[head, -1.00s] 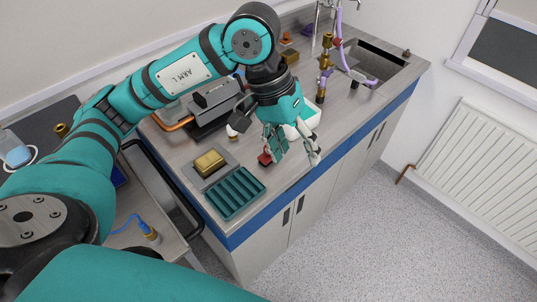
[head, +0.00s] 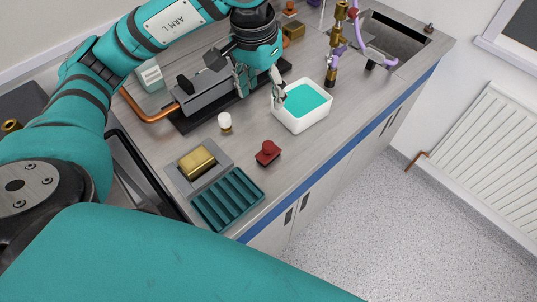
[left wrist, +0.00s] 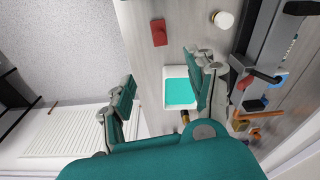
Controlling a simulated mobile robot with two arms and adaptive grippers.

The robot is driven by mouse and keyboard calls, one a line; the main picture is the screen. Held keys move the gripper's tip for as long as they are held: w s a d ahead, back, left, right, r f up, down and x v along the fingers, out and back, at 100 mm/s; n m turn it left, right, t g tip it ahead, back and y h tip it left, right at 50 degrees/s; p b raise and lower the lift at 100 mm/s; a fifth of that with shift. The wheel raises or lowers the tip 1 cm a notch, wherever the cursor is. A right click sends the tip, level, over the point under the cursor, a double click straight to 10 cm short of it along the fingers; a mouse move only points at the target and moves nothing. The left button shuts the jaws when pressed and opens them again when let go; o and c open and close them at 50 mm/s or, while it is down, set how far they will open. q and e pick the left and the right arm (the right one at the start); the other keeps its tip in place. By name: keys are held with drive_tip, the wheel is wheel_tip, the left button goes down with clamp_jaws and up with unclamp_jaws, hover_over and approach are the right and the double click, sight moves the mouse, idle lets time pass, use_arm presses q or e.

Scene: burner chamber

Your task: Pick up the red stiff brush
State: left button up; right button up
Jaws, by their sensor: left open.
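The red stiff brush (head: 267,152) is a small dark-red block with a knob-like top. It sits on the grey counter, to the right of the yellow block and short of the white tub. It also shows near the top of the left wrist view (left wrist: 159,33). My left gripper (head: 261,92) is open and empty. In the head view its fingers appear between the grey burner body and the white tub, farther back than the brush. In the left wrist view the open fingers (left wrist: 165,72) spread wide, with the brush beyond them. My right gripper is not in view.
The white tub (head: 325,115) holds teal content. A small white-capped jar (head: 225,122), a yellow block (head: 197,162) on a grey pad and a teal ribbed tray (head: 229,200) stand near the brush. Brass taps with purple hose (head: 331,70) stand behind. Counter around the brush is clear.

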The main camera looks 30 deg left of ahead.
use_arm(q)
wheel_tip(320, 180, down, 3)
drive_tip(key=b, duration=0.2)
drive_tip(key=p, duration=0.3)
hover_over(268, 145)
wheel_tip(268, 145, down, 12)
drive_tip(key=shift+a+r, duration=0.1)
drive_tip(key=shift+r, duration=0.1)
drive_tip(key=shift+f, duration=0.45)
wheel_tip(268, 145, down, 4)
drive_tip(key=shift+f+p, duration=0.2)
drive_tip(key=shift+p, duration=1)
drive_tip(key=shift+w+f, duration=0.1)
drive_tip(key=shift+f, duration=0.2)
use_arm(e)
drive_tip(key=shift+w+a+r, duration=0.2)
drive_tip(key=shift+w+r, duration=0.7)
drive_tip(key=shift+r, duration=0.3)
use_arm(q)
clamp_jaws()
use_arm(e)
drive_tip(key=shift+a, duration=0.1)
